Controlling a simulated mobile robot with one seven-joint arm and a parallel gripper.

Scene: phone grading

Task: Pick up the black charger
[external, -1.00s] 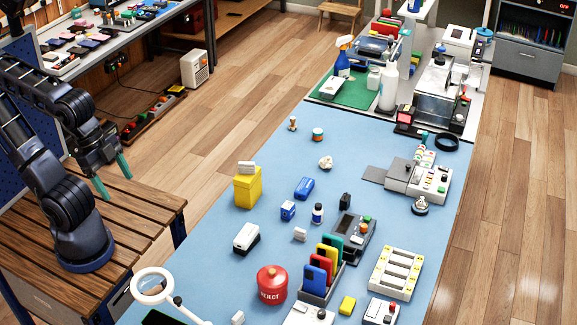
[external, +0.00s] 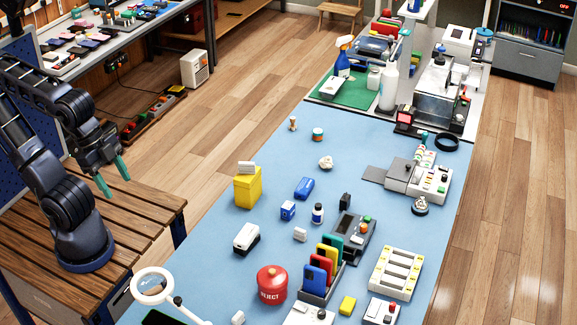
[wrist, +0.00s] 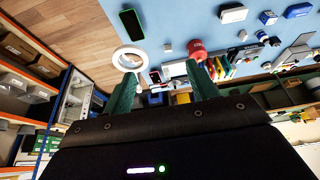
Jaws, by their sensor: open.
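A small black block (external: 345,201), which looks like the black charger, stands on the blue mat (external: 262,130) right of the blue-and-white bottle, in the external view. I cannot make it out for sure in the wrist view. My gripper (external: 114,178) is open and empty above the slatted wooden bench at the left, well away from the block. Its two teal fingers are spread apart in the wrist view (wrist: 161,72), with nothing between them.
A yellow block (external: 247,190) with a white piece on top, a red reject jar (external: 271,285), a phone rack (external: 318,290) and a grey device (external: 355,238) stand around the block. A ring magnifier (external: 152,286) is at the front left. The mat's far left part is fairly clear.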

